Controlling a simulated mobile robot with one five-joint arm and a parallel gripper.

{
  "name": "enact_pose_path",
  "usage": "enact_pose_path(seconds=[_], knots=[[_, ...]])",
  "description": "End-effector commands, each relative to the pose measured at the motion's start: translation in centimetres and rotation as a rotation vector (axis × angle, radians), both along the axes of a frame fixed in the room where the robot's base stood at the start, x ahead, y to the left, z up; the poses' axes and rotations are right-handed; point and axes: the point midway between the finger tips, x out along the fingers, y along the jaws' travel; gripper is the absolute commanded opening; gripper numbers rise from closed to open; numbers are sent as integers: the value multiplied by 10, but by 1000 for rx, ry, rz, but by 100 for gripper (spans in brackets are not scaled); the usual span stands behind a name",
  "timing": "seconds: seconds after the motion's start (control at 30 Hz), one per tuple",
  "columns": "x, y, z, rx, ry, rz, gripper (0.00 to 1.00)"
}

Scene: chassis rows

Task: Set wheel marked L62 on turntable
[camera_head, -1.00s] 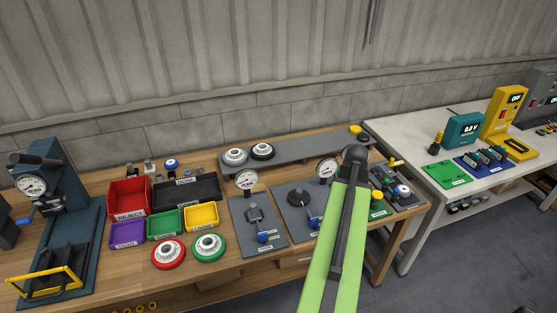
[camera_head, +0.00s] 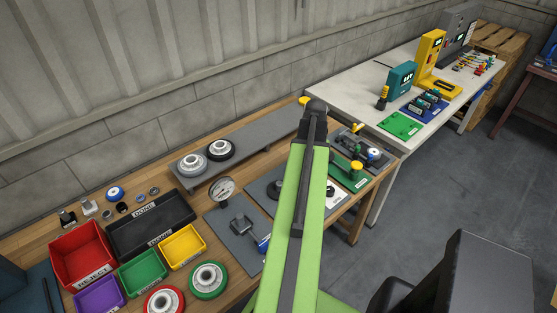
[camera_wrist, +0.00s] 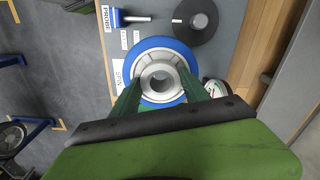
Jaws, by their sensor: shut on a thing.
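My gripper (camera_wrist: 160,92) is shut on the hub of a blue-rimmed wheel (camera_wrist: 152,46) with a pale grey hub, a finger at either side. No L62 mark is readable on it. The wheel is above the grey plate (camera_wrist: 223,55) with SPIN and PROBE labels. The turntable, a dark disc (camera_wrist: 197,18), lies beyond the wheel at the top of the wrist view, apart from it in the picture. In the head view, the arm covers much of the turntable plate (camera_head: 262,190), and the gripper and held wheel are hidden.
Red (camera_head: 164,301) and green (camera_head: 208,279) wheels lie at the bench front. Grey (camera_head: 192,165) and black (camera_head: 220,149) wheels sit on a grey shelf (camera_head: 265,137). A dial gauge (camera_head: 223,189) stands left of the arm. A dark box (camera_head: 480,275) stands lower right.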

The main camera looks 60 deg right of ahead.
Motion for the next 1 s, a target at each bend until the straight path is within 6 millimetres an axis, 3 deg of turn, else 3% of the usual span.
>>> enact_pose_path(seconds=[0.17,0.4,0.5,0.77,1.0], knots=[[14,7,5,0,0,42,0],[77,44,20,0,0,247,0],[91,54,21,0,0,297,0],[94,55,14,0,0,306,0],[93,55,-11,0,0,305,0]])
